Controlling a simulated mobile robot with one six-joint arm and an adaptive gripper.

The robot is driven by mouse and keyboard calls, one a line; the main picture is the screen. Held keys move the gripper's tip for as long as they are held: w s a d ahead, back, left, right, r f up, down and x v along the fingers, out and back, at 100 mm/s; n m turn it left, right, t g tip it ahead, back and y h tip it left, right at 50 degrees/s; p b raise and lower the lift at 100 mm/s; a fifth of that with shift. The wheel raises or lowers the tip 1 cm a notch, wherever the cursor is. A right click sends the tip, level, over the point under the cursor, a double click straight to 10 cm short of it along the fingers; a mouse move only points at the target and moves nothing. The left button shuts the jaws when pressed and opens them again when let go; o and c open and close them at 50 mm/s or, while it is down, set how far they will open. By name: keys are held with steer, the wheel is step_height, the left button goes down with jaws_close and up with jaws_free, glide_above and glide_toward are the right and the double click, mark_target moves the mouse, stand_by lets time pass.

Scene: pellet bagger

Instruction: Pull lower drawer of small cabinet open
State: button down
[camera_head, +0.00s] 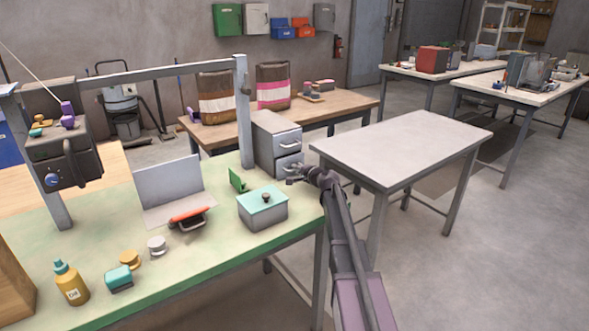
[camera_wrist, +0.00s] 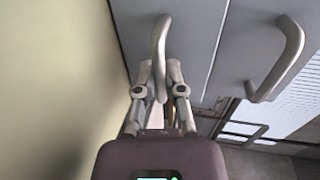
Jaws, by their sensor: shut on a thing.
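The small grey cabinet (camera_head: 266,128) stands at the far right corner of the green bench, with two drawers. The upper drawer's handle (camera_head: 290,146) is free and shows at the right in the wrist view (camera_wrist: 287,62). The lower drawer (camera_head: 284,162) is partly hidden behind my gripper (camera_head: 294,174). In the wrist view, my gripper (camera_wrist: 161,82) is shut on the lower drawer handle (camera_wrist: 160,45), with one finger on each side of it. I see no clear gap between the lower drawer front and the cabinet.
The green bench (camera_head: 105,225) holds a teal-lidded box (camera_head: 263,208) in front of the cabinet, and a green card-like piece (camera_head: 238,180). A grey post (camera_head: 243,110) rises beside the cabinet. An empty light table (camera_head: 400,145) stands to the right, across a narrow gap.

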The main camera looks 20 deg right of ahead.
steer(key=f+v, duration=0.1)
steer(key=v, duration=0.3)
steer(key=f+v, duration=0.1)
steer(key=v, duration=0.4)
steer(key=f+v, duration=0.1)
steer(key=v, duration=0.3)
steer(key=shift+s+d+r, duration=0.15)
steer(key=shift+s+d, duration=0.05)
steer(key=shift+s, duration=0.4)
steer(key=c, duration=0.7)
jaws_free()
steer(key=shift+w, duration=0.1)
